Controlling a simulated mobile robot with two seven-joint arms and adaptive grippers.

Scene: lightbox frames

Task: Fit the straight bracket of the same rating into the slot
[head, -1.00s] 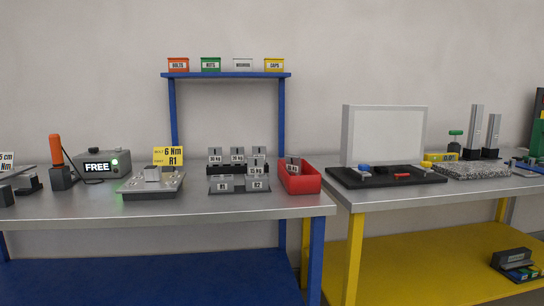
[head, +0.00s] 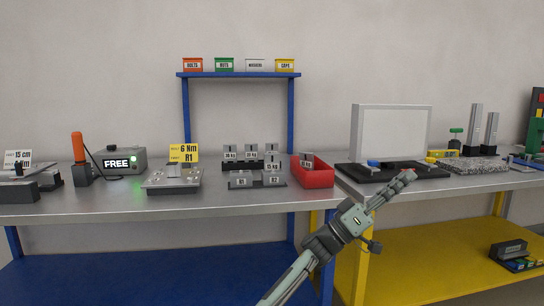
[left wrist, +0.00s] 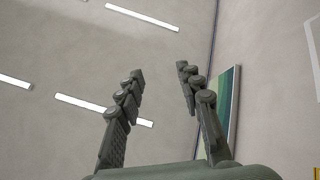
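Several grey upright brackets with white labels stand on a black rack on the left bench: one appears to read 30 kg (head: 230,154), one 20 kg (head: 251,154), and a nearer one perhaps 15 kg (head: 272,164). In front is a dark base with grey blocks marked R1 (head: 240,182) and R2 (head: 273,180). Another labelled bracket (head: 306,160) leans in a red bin (head: 320,178); its rating is too small to read surely. My left gripper (head: 408,178) is open and empty, in front of the right bench. It also shows in the left wrist view (left wrist: 160,85), fingers apart. My right gripper is out of view.
A grey fixture (head: 173,187) with a yellow "6 Nm R1" card (head: 183,153) stands left of the brackets. A white lightbox panel (head: 390,132) stands on a black base at right. A blue shelf frame (head: 238,74) rises behind. The left bench's front strip (head: 215,201) is clear.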

